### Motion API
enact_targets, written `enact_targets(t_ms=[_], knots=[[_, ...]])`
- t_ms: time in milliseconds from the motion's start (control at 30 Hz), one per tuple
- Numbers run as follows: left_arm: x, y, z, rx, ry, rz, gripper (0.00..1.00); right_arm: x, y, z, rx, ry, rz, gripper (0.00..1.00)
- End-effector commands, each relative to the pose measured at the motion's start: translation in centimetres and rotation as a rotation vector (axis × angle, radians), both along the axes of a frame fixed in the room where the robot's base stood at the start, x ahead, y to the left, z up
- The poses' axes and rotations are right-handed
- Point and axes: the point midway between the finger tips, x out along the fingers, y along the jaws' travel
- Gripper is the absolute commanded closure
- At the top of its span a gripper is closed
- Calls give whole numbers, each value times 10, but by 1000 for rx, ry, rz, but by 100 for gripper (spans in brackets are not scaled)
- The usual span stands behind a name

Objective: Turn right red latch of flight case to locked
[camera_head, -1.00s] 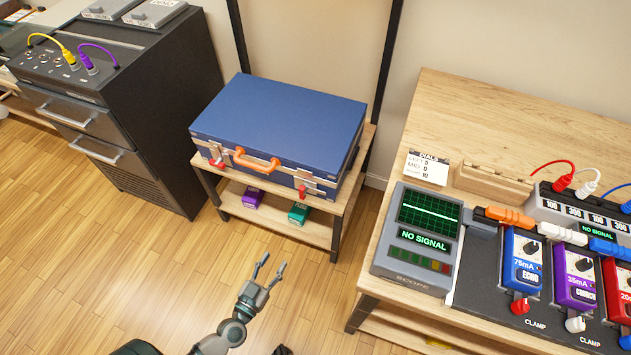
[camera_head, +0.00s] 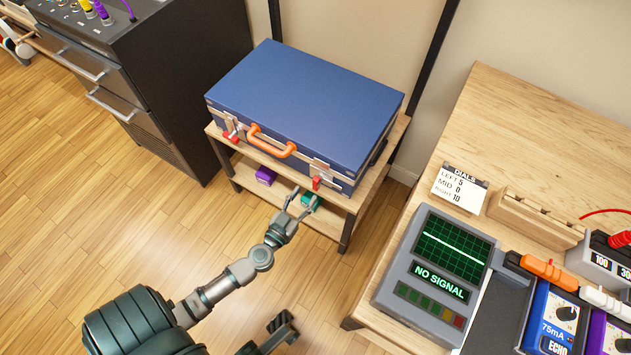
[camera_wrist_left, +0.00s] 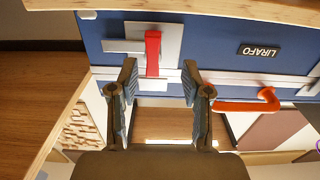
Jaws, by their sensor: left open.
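The blue flight case (camera_head: 305,100) lies closed on a small wooden stand. Its right red latch (camera_head: 316,183) is on the front face, near the right end, and its handle points up and down. In the left wrist view the same red latch (camera_wrist_left: 152,52) shows upright on its silver plate. My left gripper (camera_head: 302,200) is open and empty just in front of and below this latch. In the wrist view the latch appears between the spread fingertips (camera_wrist_left: 160,70), with no clear contact. A dark gripper (camera_head: 277,330), apparently my right one, shows partly at the bottom edge.
The left red latch (camera_head: 231,138) and orange handle (camera_head: 270,143) are on the case front. A purple box (camera_head: 265,176) and a green box (camera_head: 309,201) sit on the lower shelf. The workbench with the scope (camera_head: 437,275) stands to the right. Open floor lies left.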

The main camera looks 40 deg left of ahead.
Motion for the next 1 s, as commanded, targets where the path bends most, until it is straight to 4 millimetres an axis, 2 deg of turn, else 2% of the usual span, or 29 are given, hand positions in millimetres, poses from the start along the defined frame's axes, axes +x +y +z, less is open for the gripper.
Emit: enact_targets(t_ms=[100, 300, 433, 700, 767, 900, 1000], knots=[[26, 3, -1, 2, -1, -1, 52, 4, 0, -4, -1, 1, -1, 100], [52, 12, -2, -1, 1, -1, 52, 8, 1, -10, -5, 11, 0, 100], [60, 15, -1, -2, 0, -1, 52, 11, 1, -7, -6, 1, 0, 100], [61, 15, 0, -1, 0, -1, 52, 10, 0, -4, -2, -6, -2, 100], [61, 14, 0, -1, 0, -1, 64, 10, 1, -4, -2, -6, -2, 100], [61, 13, 1, 1, -1, -1, 99, 10, 1, -4, -1, -5, -1, 100], [61, 13, 1, 0, -1, -1, 100, 9, 1, -5, -2, -4, -1, 100]])
